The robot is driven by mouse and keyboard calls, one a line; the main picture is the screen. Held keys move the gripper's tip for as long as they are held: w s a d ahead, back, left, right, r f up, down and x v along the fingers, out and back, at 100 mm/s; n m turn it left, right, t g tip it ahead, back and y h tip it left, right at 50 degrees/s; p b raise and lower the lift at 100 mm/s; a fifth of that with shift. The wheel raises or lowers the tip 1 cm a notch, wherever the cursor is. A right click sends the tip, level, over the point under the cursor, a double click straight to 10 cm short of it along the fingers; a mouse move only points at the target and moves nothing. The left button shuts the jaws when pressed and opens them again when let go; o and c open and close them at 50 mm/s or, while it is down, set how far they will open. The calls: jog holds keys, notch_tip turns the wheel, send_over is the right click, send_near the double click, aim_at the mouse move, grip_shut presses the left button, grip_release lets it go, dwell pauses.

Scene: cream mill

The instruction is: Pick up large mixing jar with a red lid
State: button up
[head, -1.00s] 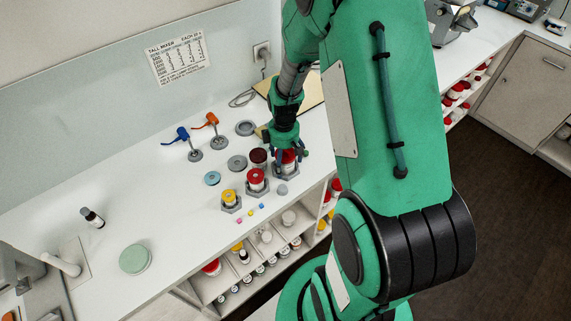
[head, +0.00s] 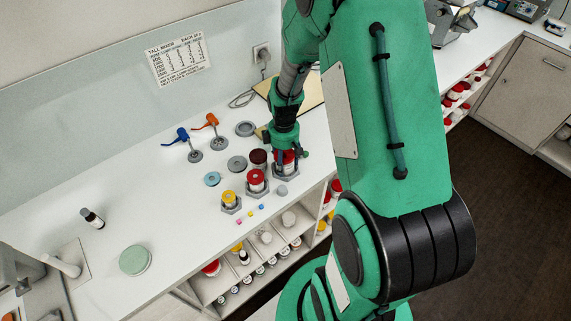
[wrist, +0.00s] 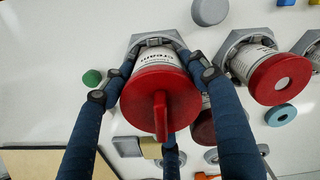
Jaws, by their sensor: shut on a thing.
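The large white jar with a red lid (head: 286,162) stands upright in a grey hexagonal holder (head: 286,173) on the white counter. In the wrist view the red lid (wrist: 150,112) has a raised red bar across it, and printed lettering shows on the white body. My gripper (head: 287,153) is over this jar from above. In the wrist view its blue fingers (wrist: 158,72) are closed on both sides of the jar, around its body by the lid. The jar's lower part is partly hidden by the holder and fingers.
A smaller red-lidded jar (head: 256,181) in a holder stands close on the left, with a yellow-lidded jar (head: 229,199) beyond. A dark red-lidded jar (head: 258,157) is just behind. Grey discs, pumps and small coloured cubes lie nearby. The counter's left middle is mostly clear.

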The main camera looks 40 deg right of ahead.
aim_at(284, 154)
jog(key=shift+r, duration=0.1)
jog(key=shift+r, duration=0.9)
jog(key=c, duration=0.5)
jog(key=shift+r+p, duration=0.4)
jog(key=shift+r, duration=0.3)
jog(key=s+a, duration=0.2)
jog(key=s, duration=0.3)
jog(key=s+a+r+p, duration=0.1)
jog(key=s+a, duration=0.1)
jog(key=s, duration=0.3)
jog(key=s+a, duration=0.2)
jog(key=s, duration=0.3)
jog(key=shift+a+r, duration=0.15)
jog(key=shift+r, duration=0.15)
jog(key=shift+w, duration=0.1)
